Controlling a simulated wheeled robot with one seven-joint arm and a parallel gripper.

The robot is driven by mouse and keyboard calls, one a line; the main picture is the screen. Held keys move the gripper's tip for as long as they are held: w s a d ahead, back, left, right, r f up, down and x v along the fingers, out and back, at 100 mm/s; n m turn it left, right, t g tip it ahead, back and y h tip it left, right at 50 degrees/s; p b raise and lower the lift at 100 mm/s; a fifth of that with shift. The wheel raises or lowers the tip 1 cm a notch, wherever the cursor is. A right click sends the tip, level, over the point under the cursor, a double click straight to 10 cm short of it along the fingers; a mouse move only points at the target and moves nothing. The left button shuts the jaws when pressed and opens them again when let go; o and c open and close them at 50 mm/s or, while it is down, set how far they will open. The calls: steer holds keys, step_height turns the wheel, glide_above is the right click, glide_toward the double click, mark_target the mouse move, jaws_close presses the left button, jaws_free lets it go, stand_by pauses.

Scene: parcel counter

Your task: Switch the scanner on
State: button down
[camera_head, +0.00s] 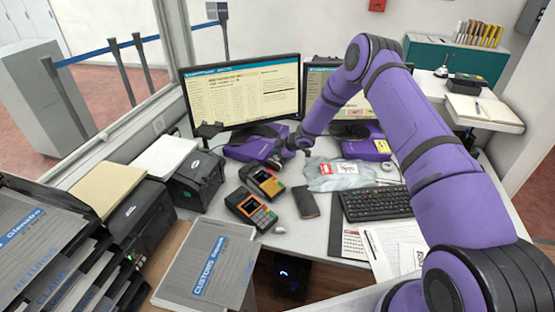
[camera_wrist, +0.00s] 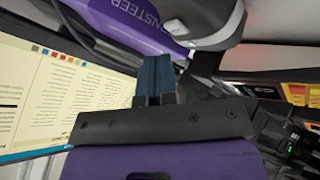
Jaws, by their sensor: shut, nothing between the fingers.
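I cannot tell for certain which device is the scanner. A purple and dark device (camera_head: 246,150) stands on the counter in front of the left monitor. My gripper (camera_head: 278,157) is at its right side in the head view. In the wrist view, my gripper (camera_wrist: 155,80) is shut and empty, with its dark fingertips close to a purple and grey body (camera_wrist: 135,22) with white lettering. I cannot tell whether they touch. No switch or power light is clear on it. A similar purple device (camera_head: 367,149) stands in front of the right monitor.
Two orange-and-black handheld terminals (camera_head: 251,209), a dark phone (camera_head: 306,202) and a grey plastic parcel (camera_head: 338,174) lie nearby. A keyboard (camera_head: 376,204) is at right. Black printers (camera_head: 196,179) stand at left. The left monitor (camera_head: 243,92) stands close behind my gripper.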

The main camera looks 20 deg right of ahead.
mark_target(277, 159)
steer(key=shift+r, duration=3)
